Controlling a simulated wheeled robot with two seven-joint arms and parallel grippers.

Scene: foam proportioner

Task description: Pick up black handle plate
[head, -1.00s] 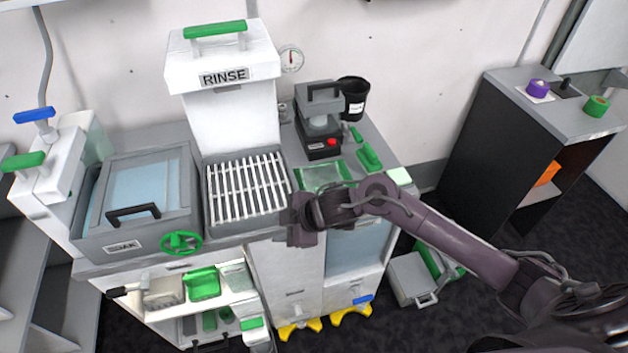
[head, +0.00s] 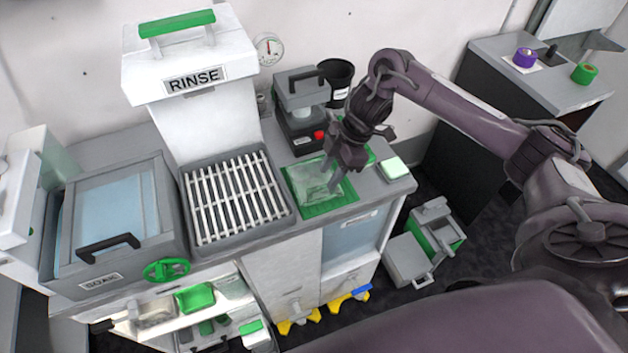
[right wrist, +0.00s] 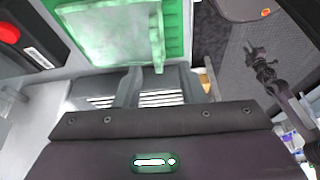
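A grey plate with a black handle (head: 303,84) tops the small dark machine with a red button at the back of the counter. Another black handle (head: 108,242) sits on the soak basin's lid. I cannot tell which one the task names. My right gripper (head: 343,178) points down over the green tray, its fingers apart and empty. In the right wrist view the two fingers (right wrist: 162,88) stand apart below the tray. A dark gripper (right wrist: 260,62), apparently my left one, shows small there; its opening is unclear.
The green tray (head: 331,207) holds a translucent piece. The slatted rinse grate (head: 235,198) lies left of it. A black cup (head: 334,80) stands behind. A pale green pad (head: 394,168) sits at the counter's right edge. A grey and green box (head: 410,262) is on the floor.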

